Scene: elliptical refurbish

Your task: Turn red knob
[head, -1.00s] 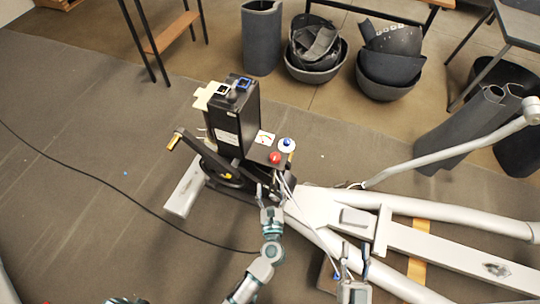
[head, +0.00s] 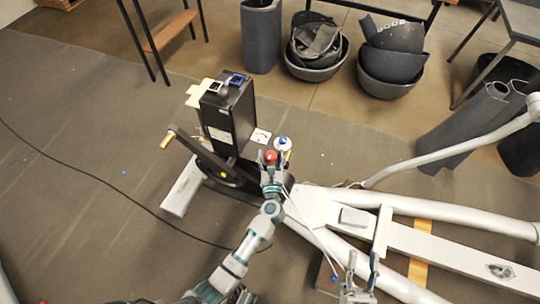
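The red knob (head: 270,156) sits on the dark console of the elliptical machine, beside a blue-topped white knob (head: 283,143). My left gripper (head: 272,158) is open at the red knob, with one finger on either side of it. I cannot tell whether the fingers touch it. The lower part of the knob is hidden by the gripper. My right gripper (head: 362,262) is open and empty over the machine's frame, at the lower right.
White frame tubes (head: 440,210) run to the right. Thin cables run between the grippers. Bins with scrap stand at the back.

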